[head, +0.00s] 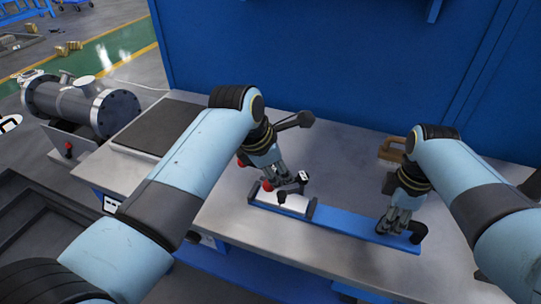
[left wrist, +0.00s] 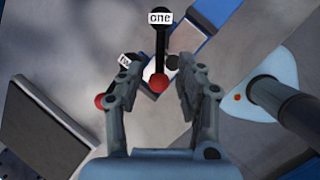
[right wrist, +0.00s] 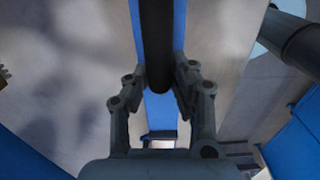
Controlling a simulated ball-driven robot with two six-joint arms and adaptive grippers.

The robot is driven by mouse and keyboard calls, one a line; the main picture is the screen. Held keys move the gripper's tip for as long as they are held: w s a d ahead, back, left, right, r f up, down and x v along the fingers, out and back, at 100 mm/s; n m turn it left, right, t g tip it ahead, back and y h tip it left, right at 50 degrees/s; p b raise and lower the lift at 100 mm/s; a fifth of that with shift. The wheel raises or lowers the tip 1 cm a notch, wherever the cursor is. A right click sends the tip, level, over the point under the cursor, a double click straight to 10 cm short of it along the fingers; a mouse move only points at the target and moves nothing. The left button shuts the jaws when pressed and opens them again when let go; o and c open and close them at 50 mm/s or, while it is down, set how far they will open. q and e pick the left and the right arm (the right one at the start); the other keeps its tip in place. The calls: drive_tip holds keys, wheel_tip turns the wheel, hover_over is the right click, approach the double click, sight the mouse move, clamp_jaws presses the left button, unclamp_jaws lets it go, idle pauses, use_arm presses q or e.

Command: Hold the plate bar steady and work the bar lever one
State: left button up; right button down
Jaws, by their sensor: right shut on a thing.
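The blue plate bar (head: 350,223) lies on the grey bench top. A black handle (head: 418,232) stands at its right end. My right gripper (head: 390,228) is shut on this handle, which runs between its fingers in the right wrist view (right wrist: 157,45). The bar lever one (left wrist: 160,45) is black with a white "one" label and a red knob (left wrist: 158,83). My left gripper (left wrist: 162,75) is open, with the knob in the gap between its fingers as seen from the wrist; contact cannot be told. In the head view the label (head: 303,176) shows beside that gripper.
A second labelled lever with a red knob (left wrist: 102,100) is close to the left gripper's left finger. A brown block (head: 392,150) lies behind the right gripper. A dark flat panel (head: 155,125) covers the bench's left part. A blue wall (head: 330,70) stands behind.

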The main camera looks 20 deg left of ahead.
use_arm(q)
drive_tip(key=v, duration=0.7)
